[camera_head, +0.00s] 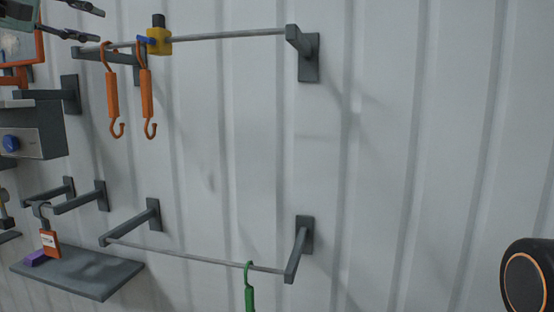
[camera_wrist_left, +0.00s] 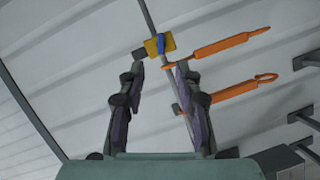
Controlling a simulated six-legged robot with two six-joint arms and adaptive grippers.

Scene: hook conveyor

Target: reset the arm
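My left gripper (camera_head: 100,25) is at the top left of the head view. Its two fingers are spread with nothing between them, so it is open. The left wrist view also shows the open fingers (camera_wrist_left: 160,68). A yellow block (camera_head: 160,41) with a blue piece (camera_head: 145,40) sits on the upper rail (camera_head: 235,35), just right of the gripper. In the wrist view the yellow block (camera_wrist_left: 160,44) lies beyond the fingertips. Two orange hooks (camera_head: 112,95) (camera_head: 147,95) hang from the upper rail, below the gripper. My right gripper is not in view.
A green hook (camera_head: 249,290) hangs on the lower rail (camera_head: 190,254). A grey shelf (camera_head: 95,280) at lower left holds a purple block (camera_head: 35,258). An orange tag (camera_head: 50,243) hangs above it. A grey box with a blue button (camera_head: 11,143) is at left. The wall right of the rails is bare.

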